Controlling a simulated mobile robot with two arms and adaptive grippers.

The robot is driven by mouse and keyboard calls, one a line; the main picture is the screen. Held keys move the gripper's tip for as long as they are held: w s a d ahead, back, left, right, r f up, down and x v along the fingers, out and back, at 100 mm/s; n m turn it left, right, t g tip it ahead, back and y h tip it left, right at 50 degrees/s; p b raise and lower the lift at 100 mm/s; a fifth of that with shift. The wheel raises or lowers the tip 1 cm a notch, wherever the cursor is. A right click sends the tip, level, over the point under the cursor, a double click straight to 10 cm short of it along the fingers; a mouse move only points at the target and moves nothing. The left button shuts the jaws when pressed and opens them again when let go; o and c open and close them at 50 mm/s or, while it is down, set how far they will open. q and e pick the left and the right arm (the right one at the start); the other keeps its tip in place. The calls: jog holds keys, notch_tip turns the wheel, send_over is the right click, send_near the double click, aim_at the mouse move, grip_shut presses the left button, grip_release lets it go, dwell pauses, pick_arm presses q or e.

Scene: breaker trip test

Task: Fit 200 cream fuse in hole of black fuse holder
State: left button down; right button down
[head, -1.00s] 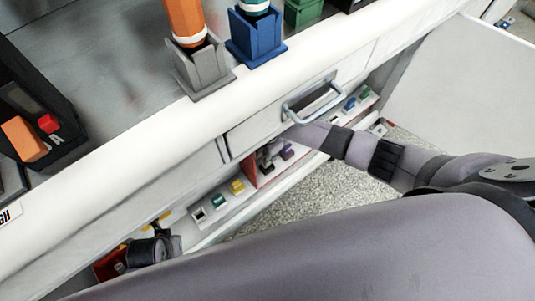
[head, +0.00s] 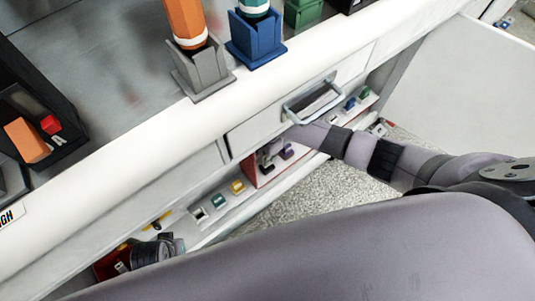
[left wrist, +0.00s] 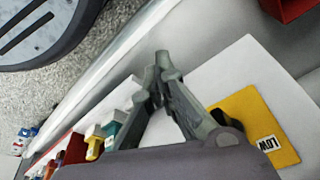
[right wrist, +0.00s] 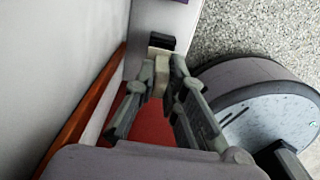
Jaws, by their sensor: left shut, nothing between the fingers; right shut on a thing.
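The black fuse holder (right wrist: 162,41) stands upright just beyond my right gripper's fingertips in the right wrist view. My right gripper (right wrist: 163,73) is shut on the 200 cream fuse (right wrist: 161,70), a small pale block close in front of the holder. Whether fuse and holder touch cannot be told. In the head view the right arm reaches under the drawer from the right, and its fingertips are hard to make out. My left gripper (left wrist: 161,68) is shut and empty, above the lower shelf; in the head view its wrist shows at the lower left.
Yellow (head: 237,187) and teal (head: 218,201) holders stand on the lower shelf, with a purple one (head: 287,151) farther right. A red divider (head: 250,171) is close to the right gripper. The drawer handle (head: 311,102) is just above that arm. A yellow LOW plate (left wrist: 255,125) lies by the left gripper.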

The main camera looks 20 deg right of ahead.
pick_arm(q)
jog(key=shift+f, duration=0.45)
jog(key=shift+w+r, duration=0.1)
jog(key=shift+r, duration=0.05)
dwell(0.4)
pick_arm(e)
jog(key=shift+p, duration=0.3)
pick_arm(q)
jog(key=shift+s+f, duration=0.2)
jog(key=shift+f, duration=0.6)
jog(key=shift+s+f, duration=0.1)
jog(key=shift+f, duration=0.05)
jog(key=shift+r, duration=0.55)
pick_arm(e)
jog(key=shift+f, duration=0.25)
